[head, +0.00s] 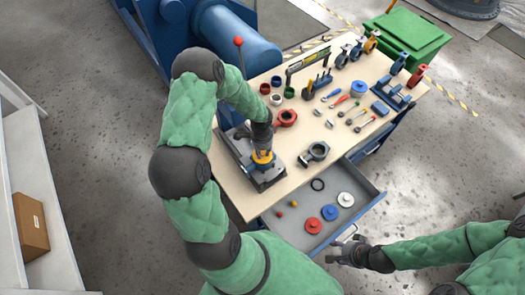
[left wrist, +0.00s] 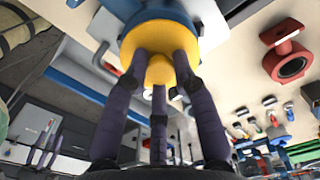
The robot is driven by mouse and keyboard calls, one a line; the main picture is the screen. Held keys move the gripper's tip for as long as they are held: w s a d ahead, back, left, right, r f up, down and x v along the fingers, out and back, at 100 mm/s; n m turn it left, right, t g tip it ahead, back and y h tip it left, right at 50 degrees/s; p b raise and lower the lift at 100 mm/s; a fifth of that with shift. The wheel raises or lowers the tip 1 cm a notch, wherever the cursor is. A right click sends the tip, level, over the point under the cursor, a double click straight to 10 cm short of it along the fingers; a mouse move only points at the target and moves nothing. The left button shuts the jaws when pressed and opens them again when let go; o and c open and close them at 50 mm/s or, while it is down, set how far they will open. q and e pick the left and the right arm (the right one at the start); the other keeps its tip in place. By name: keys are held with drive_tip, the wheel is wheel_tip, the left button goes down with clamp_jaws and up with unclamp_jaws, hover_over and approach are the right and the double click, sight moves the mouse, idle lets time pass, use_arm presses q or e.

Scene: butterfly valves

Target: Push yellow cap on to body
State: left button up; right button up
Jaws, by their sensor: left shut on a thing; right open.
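The yellow cap (head: 263,157) sits at the lower end of my left gripper (head: 262,150), over the dark fixture (head: 243,152) at the table's left side. In the left wrist view the yellow cap (left wrist: 160,30) fills the top middle, with my purple fingers closed against it. A body under the cap is mostly hidden by the gripper and cap, so I cannot tell whether they touch. A separate grey valve body (head: 315,153) lies on the table to the right. My right gripper (head: 350,250) is open and empty beside the drawer.
The open drawer (head: 372,203) holds red, blue and white discs, a black ring and small balls. A red valve body (head: 286,117) and hand tools lie behind on the table. A red-knobbed lever (head: 239,42) rises behind the left gripper.

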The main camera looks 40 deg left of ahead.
sight(262, 153)
use_arm(q)
drive_tip(key=shift+f+b, duration=0.1)
drive_tip(key=shift+b, duration=0.35)
idle(1.1)
drive_tip(key=shift+f+b, duration=0.85)
drive_tip(key=shift+f, duration=0.1)
idle(1.2)
drive_tip(key=shift+r, duration=0.2)
idle(0.9)
drive_tip(key=o, duration=1.1)
drive_tip(key=shift+r+p, duration=2.5)
drive_tip(key=shift+r, duration=1)
